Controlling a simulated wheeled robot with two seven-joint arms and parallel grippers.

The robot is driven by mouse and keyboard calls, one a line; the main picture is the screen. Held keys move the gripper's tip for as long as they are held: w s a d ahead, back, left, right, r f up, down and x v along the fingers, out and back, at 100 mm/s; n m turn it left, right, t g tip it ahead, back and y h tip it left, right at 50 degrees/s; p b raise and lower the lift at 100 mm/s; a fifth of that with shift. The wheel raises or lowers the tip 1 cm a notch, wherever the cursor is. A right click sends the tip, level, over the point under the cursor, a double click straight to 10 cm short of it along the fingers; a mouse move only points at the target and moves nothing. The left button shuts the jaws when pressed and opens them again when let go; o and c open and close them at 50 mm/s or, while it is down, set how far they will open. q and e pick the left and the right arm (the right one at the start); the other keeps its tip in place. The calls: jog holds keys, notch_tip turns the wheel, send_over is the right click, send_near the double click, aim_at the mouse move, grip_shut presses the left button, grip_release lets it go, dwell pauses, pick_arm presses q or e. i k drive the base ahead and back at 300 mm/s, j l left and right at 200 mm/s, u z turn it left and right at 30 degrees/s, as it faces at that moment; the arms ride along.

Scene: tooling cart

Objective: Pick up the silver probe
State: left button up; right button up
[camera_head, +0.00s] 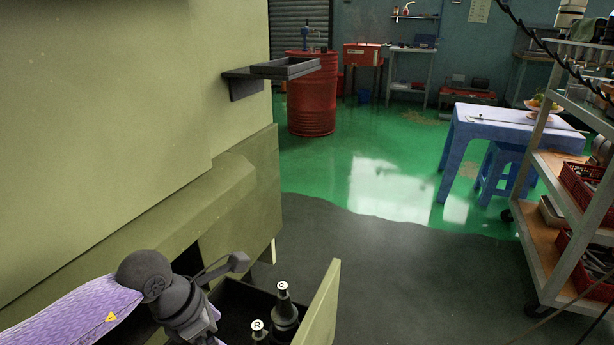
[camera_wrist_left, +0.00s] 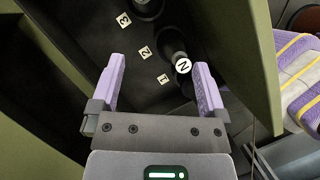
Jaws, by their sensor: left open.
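An open drawer (camera_head: 323,300) in the green cabinet holds a dark stepped tool (camera_head: 285,315) with a round white tag and a smaller piece (camera_head: 258,335) tagged R. In the left wrist view a dark cylindrical piece (camera_wrist_left: 175,44) with a round tag stands near my fingertips. I cannot tell which of these, if any, is the silver probe. My left gripper (camera_wrist_left: 160,65) is open over the drawer, its lilac fingers apart with nothing held. The tagged piece is just beyond them, nearer the right finger. In the head view the fingers are not clear. My right gripper is not in view.
Square tags numbered 3 (camera_wrist_left: 124,19), 2 (camera_wrist_left: 145,52) and 1 (camera_wrist_left: 163,79) lie in the drawer. The green cabinet (camera_head: 130,110) rises close on the left. A shelf cart (camera_head: 555,215) stands right, a blue-covered table (camera_head: 510,128) behind. The floor between is clear.

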aim_at(284, 315)
jog(key=k+j, duration=0.2)
jog(key=k, duration=0.2)
jog(key=k+j, duration=0.25)
jog(key=k, duration=0.15)
